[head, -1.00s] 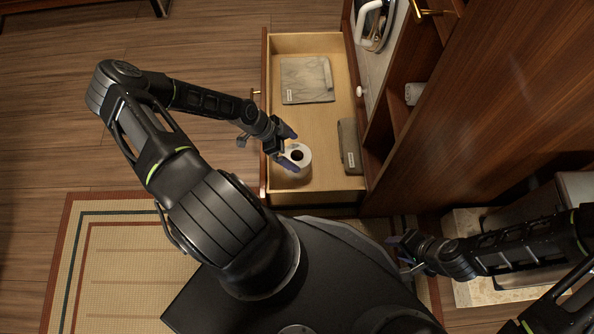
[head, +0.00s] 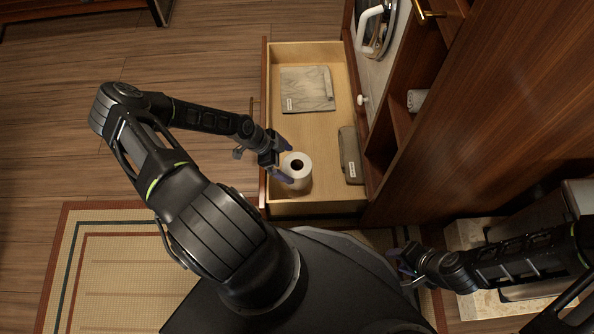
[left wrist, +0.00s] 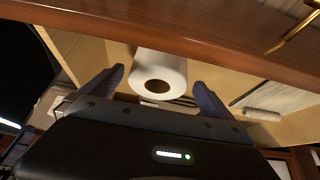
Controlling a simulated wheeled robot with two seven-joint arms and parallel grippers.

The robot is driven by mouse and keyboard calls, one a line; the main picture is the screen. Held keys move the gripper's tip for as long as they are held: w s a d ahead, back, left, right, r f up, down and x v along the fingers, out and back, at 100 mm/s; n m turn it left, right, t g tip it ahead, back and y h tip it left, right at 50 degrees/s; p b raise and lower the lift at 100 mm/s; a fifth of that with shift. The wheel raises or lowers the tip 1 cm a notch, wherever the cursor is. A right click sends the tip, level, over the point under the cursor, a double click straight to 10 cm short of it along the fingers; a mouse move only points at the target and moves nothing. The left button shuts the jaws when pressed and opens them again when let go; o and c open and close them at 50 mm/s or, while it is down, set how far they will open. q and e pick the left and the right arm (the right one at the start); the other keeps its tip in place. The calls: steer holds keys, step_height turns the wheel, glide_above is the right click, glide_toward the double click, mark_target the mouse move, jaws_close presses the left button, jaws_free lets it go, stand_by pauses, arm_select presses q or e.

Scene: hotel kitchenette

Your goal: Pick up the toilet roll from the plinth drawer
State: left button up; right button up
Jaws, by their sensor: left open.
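The toilet roll (head: 296,168) is white and stands upright near the front left part of the open plinth drawer (head: 315,206). My left gripper (head: 285,160) is open at the roll's left side, with one finger beyond the roll and one on the near side. In the left wrist view the roll (left wrist: 160,70) shows between the two spread fingers (left wrist: 158,92), its dark core facing the camera. Gaps show on both sides, so the fingers do not clasp it. My right gripper (head: 406,268) is low at the right, away from the drawer; its jaw opening is unclear.
A grey folded cloth (head: 307,90) lies at the drawer's far end, and a grey-brown case (head: 350,155) lies along its right side. The wooden cabinet (head: 500,110) rises at the right. The drawer floor between these is bare.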

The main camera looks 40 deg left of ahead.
mark_target(290, 165)
arm_select(q)
steer(key=b+x, duration=0.2)
steer(key=x, duration=0.2)
steer(key=shift+d+f, duration=0.1)
steer(key=shift+f, duration=0.2)
steer(key=shift+w+d+f, duration=0.15)
steer(key=shift+w+f, duration=0.05)
steer(key=shift+f, duration=0.05)
steer(key=shift+c, duration=0.3)
steer(key=c, duration=1.3)
step_height(290, 165, up, 10)
steer(key=p, duration=0.3)
steer(key=shift+p, duration=0.4)
